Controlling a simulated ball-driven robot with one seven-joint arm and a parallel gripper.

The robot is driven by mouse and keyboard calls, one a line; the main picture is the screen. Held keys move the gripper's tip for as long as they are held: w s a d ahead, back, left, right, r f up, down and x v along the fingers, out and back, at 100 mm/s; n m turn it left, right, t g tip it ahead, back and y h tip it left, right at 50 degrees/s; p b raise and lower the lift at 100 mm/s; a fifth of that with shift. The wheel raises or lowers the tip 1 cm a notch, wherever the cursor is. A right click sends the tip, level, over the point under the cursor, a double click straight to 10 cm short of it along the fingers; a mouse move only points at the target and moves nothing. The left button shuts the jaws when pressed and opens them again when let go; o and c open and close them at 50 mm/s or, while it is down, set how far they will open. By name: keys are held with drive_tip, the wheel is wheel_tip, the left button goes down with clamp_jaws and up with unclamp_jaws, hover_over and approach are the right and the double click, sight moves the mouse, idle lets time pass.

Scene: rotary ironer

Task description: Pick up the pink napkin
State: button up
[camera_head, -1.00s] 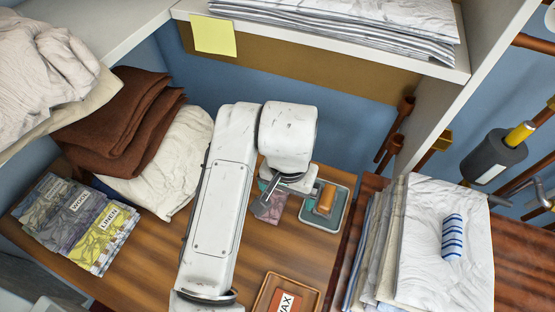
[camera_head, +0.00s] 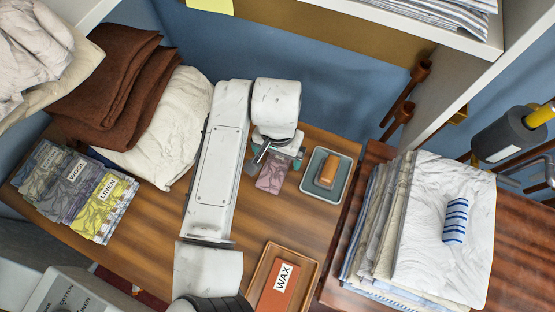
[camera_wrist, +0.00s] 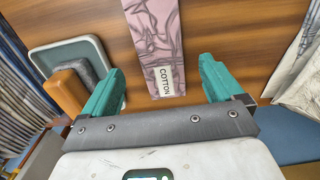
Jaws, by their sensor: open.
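The pink napkin (camera_head: 271,176), a folded patterned strip, lies flat on the wooden tabletop. In the wrist view the napkin (camera_wrist: 156,42) carries a white COTTON label at its near end. My gripper (camera_wrist: 160,76) is open and empty, its two teal fingers spread wide to either side of the napkin's labelled end. In the head view my gripper (camera_head: 277,157) covers the napkin's far end. I cannot tell how high the fingers are above the table.
A tray (camera_head: 338,194) with an orange-brown block stands just right of the napkin. A wooden tray (camera_head: 256,283) holding a WAX packet is nearer. Folded linens (camera_head: 440,225) are stacked at right. Labelled cloths (camera_head: 75,190) and brown fabric (camera_head: 110,85) lie left.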

sight(278, 163)
drive_tip(key=shift+f, duration=1.75)
drive_tip(key=c, duration=1.1)
drive_tip(key=shift+c, duration=0.2)
